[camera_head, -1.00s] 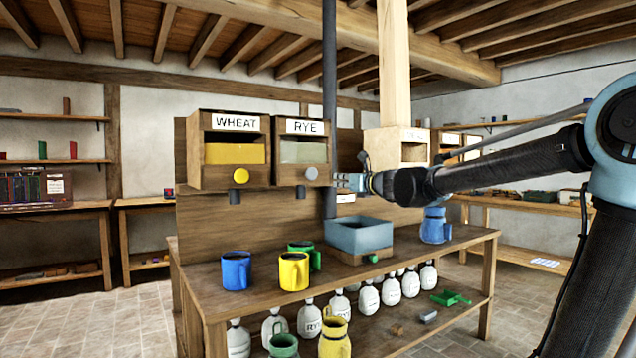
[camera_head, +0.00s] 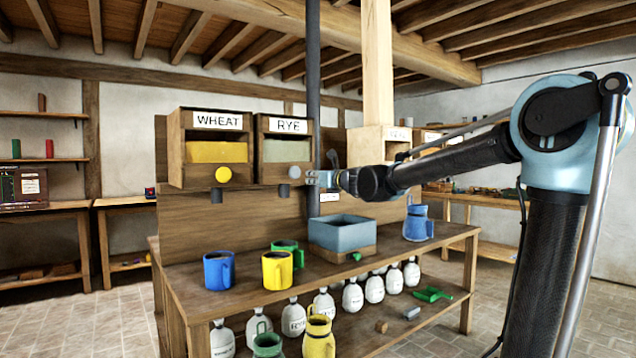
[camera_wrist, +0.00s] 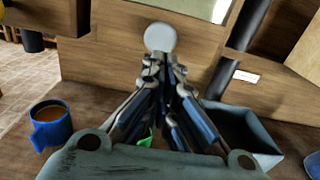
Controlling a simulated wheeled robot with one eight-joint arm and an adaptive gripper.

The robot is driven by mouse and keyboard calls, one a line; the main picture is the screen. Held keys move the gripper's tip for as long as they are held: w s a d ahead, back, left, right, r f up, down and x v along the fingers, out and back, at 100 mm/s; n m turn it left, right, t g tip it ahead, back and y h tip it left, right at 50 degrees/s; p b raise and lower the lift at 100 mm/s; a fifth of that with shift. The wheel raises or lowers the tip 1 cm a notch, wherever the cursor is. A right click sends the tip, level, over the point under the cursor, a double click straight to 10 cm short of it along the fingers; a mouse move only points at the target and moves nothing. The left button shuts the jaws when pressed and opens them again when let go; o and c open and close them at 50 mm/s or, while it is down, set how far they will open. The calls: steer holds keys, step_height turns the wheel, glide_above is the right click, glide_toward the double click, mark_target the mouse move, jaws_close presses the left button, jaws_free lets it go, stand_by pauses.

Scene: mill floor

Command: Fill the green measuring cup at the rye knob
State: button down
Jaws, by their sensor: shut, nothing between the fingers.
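The rye bin (camera_head: 287,151) has a label, a window showing pale contents, a round grey knob (camera_head: 295,172) and a dark spout (camera_head: 284,191) below. The green measuring cup (camera_head: 290,249) stands on the bench below the rye spout in the head view, partly hidden by the yellow cup. My gripper (camera_head: 311,178) is shut and empty, just right of the grey knob. In the wrist view my fingertips (camera_wrist: 164,70) point at the knob (camera_wrist: 160,38), with a small gap visible. A green patch (camera_wrist: 147,142) shows between the finger links; I cannot tell what it is.
A blue cup (camera_head: 218,270) and a yellow cup (camera_head: 277,268) stand in front. A grey-blue box (camera_head: 342,233) and a blue jug (camera_head: 418,223) stand to the right. The wheat bin (camera_head: 210,150) adjoins on the left.

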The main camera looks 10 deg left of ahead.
mark_target(296, 176)
steer(key=shift+x, duration=3.8)
steer(key=shift+a, duration=0.1)
steer(key=shift+x, duration=1.6)
stand_by(1.9)
